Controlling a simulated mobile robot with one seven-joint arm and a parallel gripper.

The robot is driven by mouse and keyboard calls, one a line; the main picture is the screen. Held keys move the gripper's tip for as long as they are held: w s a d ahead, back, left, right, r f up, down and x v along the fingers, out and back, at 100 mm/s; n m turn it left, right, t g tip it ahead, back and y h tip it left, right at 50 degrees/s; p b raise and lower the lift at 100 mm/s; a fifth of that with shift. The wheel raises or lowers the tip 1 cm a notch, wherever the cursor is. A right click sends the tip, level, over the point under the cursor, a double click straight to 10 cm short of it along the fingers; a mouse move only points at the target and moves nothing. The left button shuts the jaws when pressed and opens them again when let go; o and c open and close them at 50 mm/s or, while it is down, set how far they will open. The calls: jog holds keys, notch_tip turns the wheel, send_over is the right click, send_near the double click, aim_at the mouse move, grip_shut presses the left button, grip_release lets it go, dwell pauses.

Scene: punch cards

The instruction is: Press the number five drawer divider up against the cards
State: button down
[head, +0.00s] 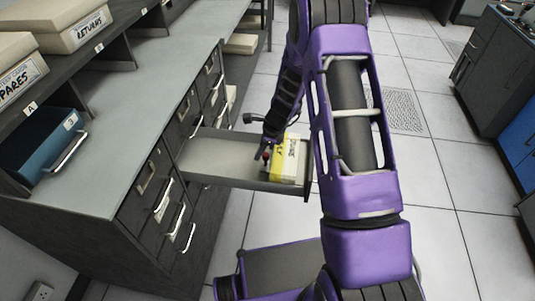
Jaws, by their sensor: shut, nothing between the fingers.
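An open drawer (215,168) sticks out to the right from the grey cabinet. A cream block of cards (291,158) with dark lettering stands at its outer end. A yellow strip (277,162) is on the left side of the block. I cannot make out a number five, so I cannot tell which piece is the divider. My gripper (265,155) is shut and empty, pointing down into the drawer just left of the yellow strip. A small red spot shows by its tip. Whether it touches anything is too small to tell. My wrist hides part of the drawer's back side.
The cabinet top (150,112) is clear. Closed drawers with handles (163,201) line the cabinet front. The tiled floor (455,185) is open at right, with dark units beyond.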

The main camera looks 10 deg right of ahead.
aim_at(268, 154)
jog(key=shift+a+r, duration=0.1)
jog(key=shift+r+p, duration=0.25)
jog(key=shift+p, duration=0.05)
jog(key=p+v, duration=0.5)
jog(key=v, duration=0.3)
jog(key=shift+r+p, duration=0.2)
jog(key=shift+p, duration=0.1)
